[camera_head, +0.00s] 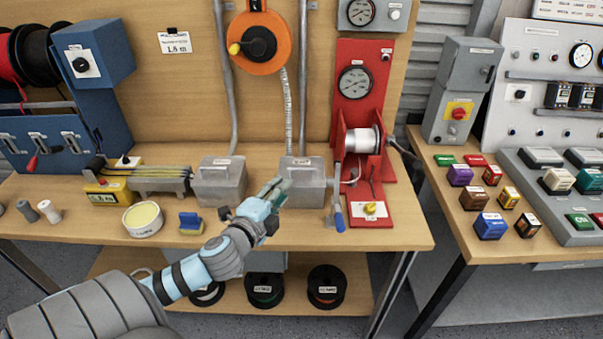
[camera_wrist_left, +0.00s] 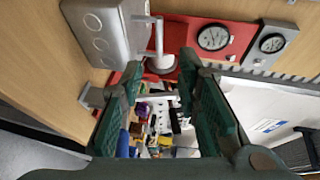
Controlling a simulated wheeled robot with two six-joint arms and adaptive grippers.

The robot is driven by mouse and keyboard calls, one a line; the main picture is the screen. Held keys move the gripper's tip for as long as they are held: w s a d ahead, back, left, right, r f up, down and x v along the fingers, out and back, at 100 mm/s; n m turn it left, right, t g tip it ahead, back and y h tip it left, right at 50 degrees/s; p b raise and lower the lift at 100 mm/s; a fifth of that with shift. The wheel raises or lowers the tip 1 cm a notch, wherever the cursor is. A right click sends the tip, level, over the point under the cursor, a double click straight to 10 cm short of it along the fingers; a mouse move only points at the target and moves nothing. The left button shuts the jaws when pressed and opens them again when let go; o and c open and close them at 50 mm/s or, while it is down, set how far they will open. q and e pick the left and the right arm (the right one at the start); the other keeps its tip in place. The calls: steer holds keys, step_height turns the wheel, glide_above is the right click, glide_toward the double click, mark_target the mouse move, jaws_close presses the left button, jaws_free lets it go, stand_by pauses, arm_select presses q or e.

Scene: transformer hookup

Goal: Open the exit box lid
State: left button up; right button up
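Two grey metal boxes stand on the workbench, a left one (camera_head: 218,184) and a right one (camera_head: 312,194). Their labels are too small to read, so I cannot tell for certain which is the exit box. Both lids look shut. My left gripper (camera_head: 280,187) is at the front left of the right box, partly covering it. In the left wrist view its green fingers (camera_wrist_left: 160,70) are spread apart with nothing between them. A grey box with round marks (camera_wrist_left: 103,32) is at the upper left there, beside the fingers. I cannot tell whether they touch it. My right gripper is not in view.
A red stand (camera_head: 361,100) with a gauge and a silver spool is right of the right box. A conduit (camera_head: 288,110) rises behind it. A blue-handled tool (camera_head: 339,218), a round yellow-topped tin (camera_head: 143,219) and a blue block (camera_head: 191,223) are on the bench near the front.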

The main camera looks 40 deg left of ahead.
mark_target(301, 170)
arm_select(q)
steer(key=b+x, duration=0.1)
steer(key=x, duration=1.2)
steer(key=shift+w+f+b, duration=0.15)
steer(key=shift+b, duration=0.15)
steer(key=shift+c, duration=0.2)
jaws_close()
